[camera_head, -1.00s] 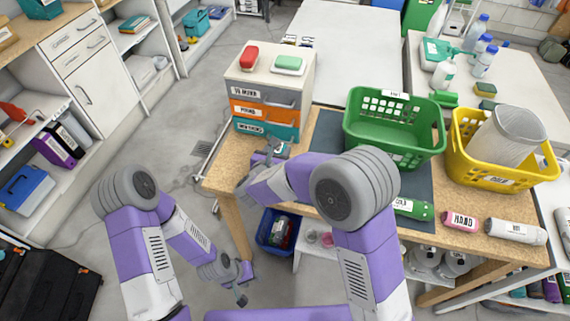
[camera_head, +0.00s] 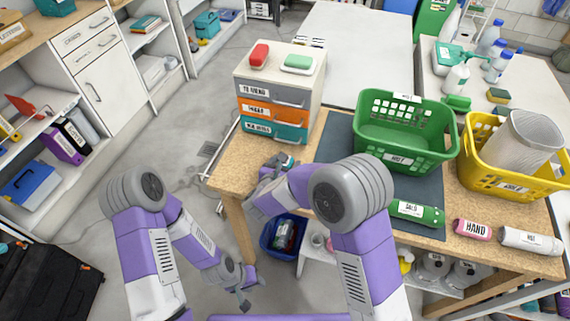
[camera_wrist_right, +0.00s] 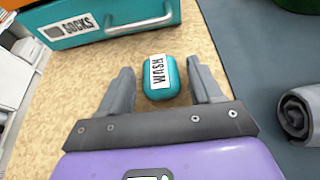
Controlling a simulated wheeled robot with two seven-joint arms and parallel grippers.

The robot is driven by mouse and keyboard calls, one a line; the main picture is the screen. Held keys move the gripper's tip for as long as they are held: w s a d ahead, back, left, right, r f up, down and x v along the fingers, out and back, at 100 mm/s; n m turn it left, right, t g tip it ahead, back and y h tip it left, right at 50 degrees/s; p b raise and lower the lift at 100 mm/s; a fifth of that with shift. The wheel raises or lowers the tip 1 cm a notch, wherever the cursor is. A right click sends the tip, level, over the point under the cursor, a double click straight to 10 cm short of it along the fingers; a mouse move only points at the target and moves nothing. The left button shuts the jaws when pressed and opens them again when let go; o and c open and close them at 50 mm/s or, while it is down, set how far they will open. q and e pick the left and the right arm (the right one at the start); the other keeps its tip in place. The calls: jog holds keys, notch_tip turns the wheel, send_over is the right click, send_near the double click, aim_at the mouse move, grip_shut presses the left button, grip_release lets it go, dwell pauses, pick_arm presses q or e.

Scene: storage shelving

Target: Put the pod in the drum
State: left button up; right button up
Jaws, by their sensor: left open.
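The pod (camera_wrist_right: 160,77) is small, rounded and teal, with a white label that seems to read WASH. It lies on the wooden table top in front of the drawer unit. My right gripper (camera_wrist_right: 159,66) is open, with its fingers on either side of the pod and a gap at each side. In the head view my right gripper (camera_head: 279,162) is low over the table's left end and largely hides the pod. My left gripper (camera_head: 244,302) is open and empty, low in front of the table. I cannot tell which thing is the drum; a ribbed whitish cylinder (camera_head: 522,140) stands in the yellow basket.
A drawer unit (camera_head: 273,93) stands just behind the right gripper. A green basket (camera_head: 405,150) and yellow basket (camera_head: 510,184) stand to the right. A green roll (camera_head: 416,213), a pink one (camera_head: 472,229) and a white one (camera_head: 530,241) lie along the front edge. A blue bin (camera_head: 267,235) is below.

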jog(key=shift+o, duration=0.6)
